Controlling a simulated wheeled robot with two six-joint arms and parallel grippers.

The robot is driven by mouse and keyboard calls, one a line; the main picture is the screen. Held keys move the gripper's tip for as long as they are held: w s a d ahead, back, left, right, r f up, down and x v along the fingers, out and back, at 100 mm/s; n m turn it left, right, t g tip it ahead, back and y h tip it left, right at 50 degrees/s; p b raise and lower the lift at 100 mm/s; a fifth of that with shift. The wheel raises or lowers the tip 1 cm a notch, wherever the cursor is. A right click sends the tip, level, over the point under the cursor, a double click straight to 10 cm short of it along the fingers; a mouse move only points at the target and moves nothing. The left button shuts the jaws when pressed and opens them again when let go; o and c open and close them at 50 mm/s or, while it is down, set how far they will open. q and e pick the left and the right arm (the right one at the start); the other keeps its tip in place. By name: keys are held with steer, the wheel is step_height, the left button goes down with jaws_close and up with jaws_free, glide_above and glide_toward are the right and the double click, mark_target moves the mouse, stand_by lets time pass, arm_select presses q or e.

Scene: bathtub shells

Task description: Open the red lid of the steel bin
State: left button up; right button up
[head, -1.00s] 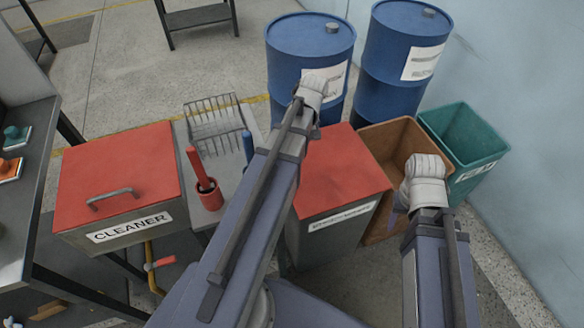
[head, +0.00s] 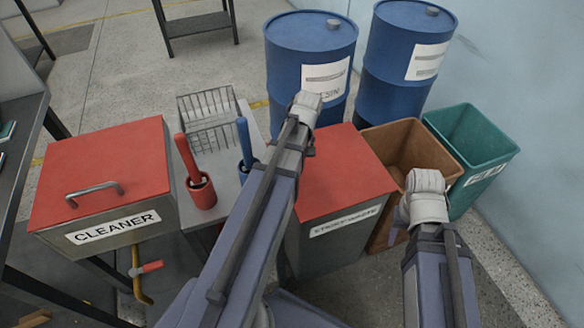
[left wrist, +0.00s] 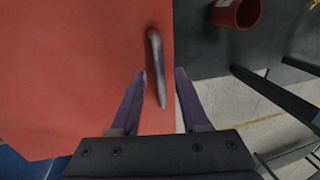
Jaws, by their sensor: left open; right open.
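The steel bin (head: 333,240) stands in the middle of the head view, its red lid (head: 350,168) flat and closed. My left arm crosses over the lid and hides its left part; my left gripper is hidden in that view. In the left wrist view the red lid (left wrist: 75,75) carries a grey bar handle (left wrist: 156,65) near its edge. My left gripper (left wrist: 161,78) is open above it, with the handle between its fingers in the picture; contact cannot be told. My right gripper (head: 400,218) is open, mostly hidden by its wrist, near the brown bin.
A red-lidded CLEANER box (head: 105,185) stands left. Between are a red cup (head: 201,192) and a wire rack (head: 209,119). Two blue drums (head: 308,55) stand behind. A brown bin (head: 385,135) and a green bin (head: 478,150) stand right, near the wall.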

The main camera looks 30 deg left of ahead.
arm_select(q)
jaws_close()
stand_by(0.3)
steer(key=shift+r, duration=0.1)
stand_by(1.0)
